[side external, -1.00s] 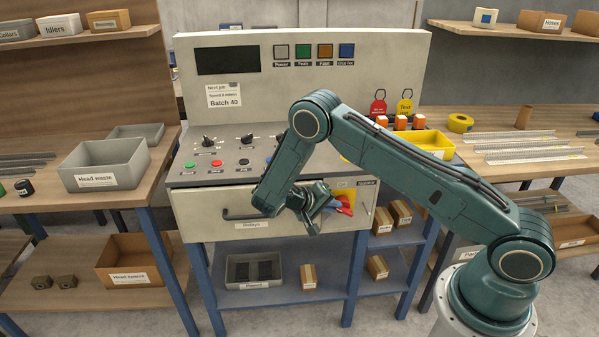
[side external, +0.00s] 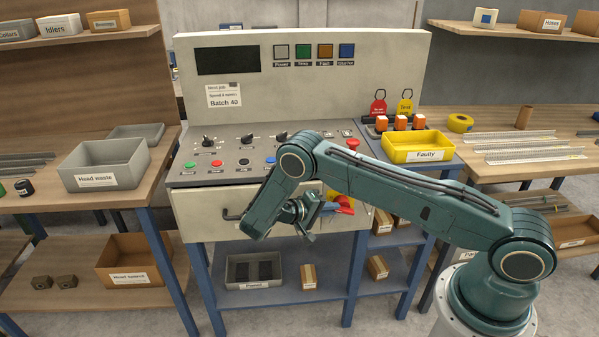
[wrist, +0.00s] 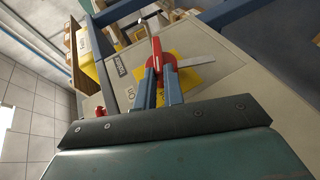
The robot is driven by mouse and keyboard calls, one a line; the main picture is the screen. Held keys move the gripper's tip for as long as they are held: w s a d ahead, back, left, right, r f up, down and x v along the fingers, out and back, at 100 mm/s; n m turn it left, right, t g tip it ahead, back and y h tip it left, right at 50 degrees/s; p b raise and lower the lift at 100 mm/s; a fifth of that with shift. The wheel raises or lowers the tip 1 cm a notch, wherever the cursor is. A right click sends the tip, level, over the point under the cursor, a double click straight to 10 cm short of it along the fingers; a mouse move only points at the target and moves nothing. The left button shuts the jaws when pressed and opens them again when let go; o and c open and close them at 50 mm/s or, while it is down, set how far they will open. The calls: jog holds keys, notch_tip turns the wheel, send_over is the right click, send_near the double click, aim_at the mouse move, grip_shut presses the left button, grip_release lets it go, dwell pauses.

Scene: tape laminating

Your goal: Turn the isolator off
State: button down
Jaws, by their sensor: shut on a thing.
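The isolator is a red rotary handle (wrist: 157,58) on a yellow plate (wrist: 180,72), set in the pale front panel of the machine. In the side external view the red handle (side external: 345,203) shows at the right end of the panel, partly hidden by my wrist. My gripper (wrist: 160,76) is shut on the red handle, with one blue-grey finger on each side of it. In the side external view my gripper (side external: 318,212) reaches the panel from the left.
A drawer handle (side external: 233,216) juts from the panel to the left. The control deck (side external: 225,140) above carries knobs and buttons. A yellow "Faulty" tray (side external: 420,155), orange-topped items and two tags sit at the right. Shelves with small boxes (side external: 378,267) lie below.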

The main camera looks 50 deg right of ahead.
jog(key=c, duration=1.5)
grip_release()
